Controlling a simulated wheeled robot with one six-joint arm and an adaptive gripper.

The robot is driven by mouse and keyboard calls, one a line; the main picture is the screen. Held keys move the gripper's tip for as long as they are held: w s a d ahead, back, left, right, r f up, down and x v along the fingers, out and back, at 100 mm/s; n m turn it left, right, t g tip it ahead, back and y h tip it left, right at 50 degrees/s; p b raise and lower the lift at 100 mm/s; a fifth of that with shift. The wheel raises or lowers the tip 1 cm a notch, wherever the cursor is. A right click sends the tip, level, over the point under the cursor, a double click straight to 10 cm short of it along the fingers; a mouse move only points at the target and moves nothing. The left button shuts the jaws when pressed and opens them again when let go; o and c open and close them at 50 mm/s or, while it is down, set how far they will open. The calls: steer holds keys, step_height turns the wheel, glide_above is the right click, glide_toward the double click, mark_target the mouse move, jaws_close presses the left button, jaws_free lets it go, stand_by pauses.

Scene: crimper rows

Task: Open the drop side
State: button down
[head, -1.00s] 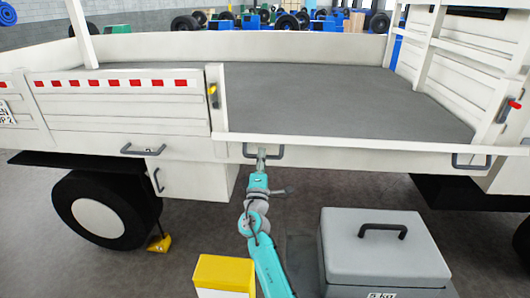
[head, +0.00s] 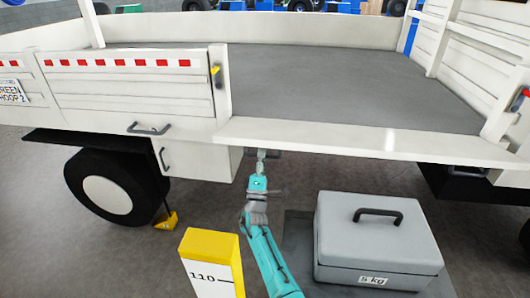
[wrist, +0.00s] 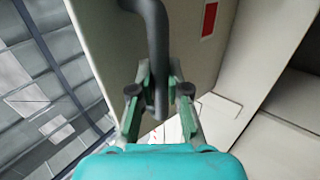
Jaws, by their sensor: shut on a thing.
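The white drop side (head: 365,138) of the truck bed is tilted outward and down. Its inner face shows as a pale slanted strip along the bed's near edge in the head view. My gripper (head: 261,155) is under its left part, shut on a dark grey handle (head: 274,153). In the wrist view the drop side (wrist: 105,55) is a broad pale panel with a red patch, and the handle (wrist: 156,38) runs down between the green fingers of my gripper (wrist: 158,95). Its right handle is hidden in the head view.
The left side panel (head: 130,90) stands upright, with a yellow latch (head: 215,72) on its post. A red latch (head: 525,93) is at the right post. A grey 5 kg case (head: 375,240) and a yellow-white block (head: 212,262) flank my arm. A black wheel (head: 110,185) is at left.

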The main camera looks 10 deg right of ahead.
mark_target(261, 138)
steer(key=shift+w+d+f+t, duration=0.1)
steer(key=shift+w+f+t, duration=0.05)
steer(key=shift+f+t, duration=0.2)
stand_by(0.5)
steer(key=c, duration=1.1)
jaws_free()
steer(key=shift+f, duration=0.15)
steer(key=shift+c, duration=0.2)
step_height(261, 138, up, 10)
steer(key=shift+r, duration=0.1)
